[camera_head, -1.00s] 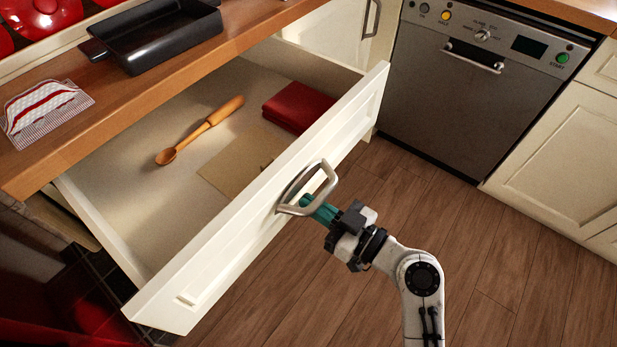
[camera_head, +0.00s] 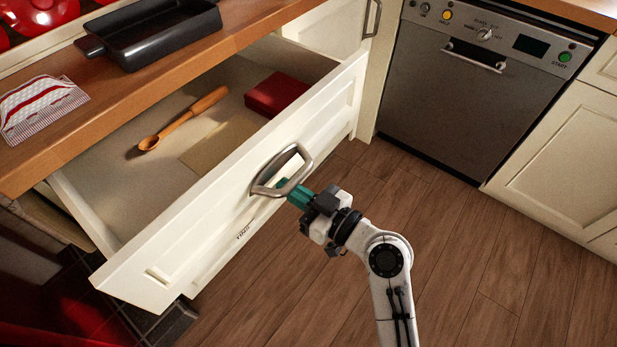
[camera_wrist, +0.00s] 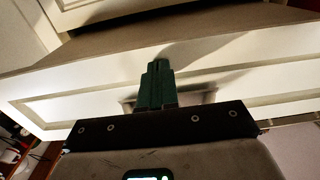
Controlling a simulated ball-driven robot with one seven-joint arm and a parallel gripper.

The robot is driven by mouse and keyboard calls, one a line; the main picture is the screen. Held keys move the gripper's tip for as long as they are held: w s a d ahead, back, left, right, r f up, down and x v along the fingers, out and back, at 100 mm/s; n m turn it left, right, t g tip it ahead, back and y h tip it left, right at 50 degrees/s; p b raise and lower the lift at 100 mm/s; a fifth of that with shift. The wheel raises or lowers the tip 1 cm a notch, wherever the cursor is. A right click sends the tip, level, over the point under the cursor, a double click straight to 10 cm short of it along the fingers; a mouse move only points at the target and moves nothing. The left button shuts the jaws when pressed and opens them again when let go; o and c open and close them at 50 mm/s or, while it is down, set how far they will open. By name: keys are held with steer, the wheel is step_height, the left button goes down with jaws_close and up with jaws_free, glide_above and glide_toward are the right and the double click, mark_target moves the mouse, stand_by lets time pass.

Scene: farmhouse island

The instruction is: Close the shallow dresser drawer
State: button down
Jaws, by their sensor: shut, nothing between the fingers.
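The cream dresser drawer (camera_head: 205,225) stands partly pulled out below the wooden countertop. Whether the tips touch the front I cannot tell. In the wrist view the green fingers (camera_wrist: 156,85) point at the panelled drawer front (camera_wrist: 240,75).
A black baking dish (camera_head: 150,35) and a red-and-white patterned cloth holder (camera_head: 40,105) stand on the countertop (camera_head: 120,93). A steel dishwasher (camera_head: 470,95) is at the right. The wooden floor (camera_head: 450,240) in front is clear.

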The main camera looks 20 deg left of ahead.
steer(key=b, duration=0.5)
glide_toward(215, 138)
steer(key=a, duration=0.2)
steer(key=w+a+f, duration=0.1)
steer(key=shift+b+x, duration=1.8)
steer(key=shift+x, duration=1.65)
steer(key=shift+w+a, duration=0.1)
steer(key=shift+a, duration=0.05)
steer(key=shift+b+x, duration=1.1)
steer(key=shift+x, duration=0.2)
steer(key=shift+p+v, duration=0.65)
steer(key=shift+v, duration=0.95)
steer(key=shift+p+v, duration=0.4)
steer(key=shift+v, duration=2.55)
steer(key=shift+r, duration=0.1)
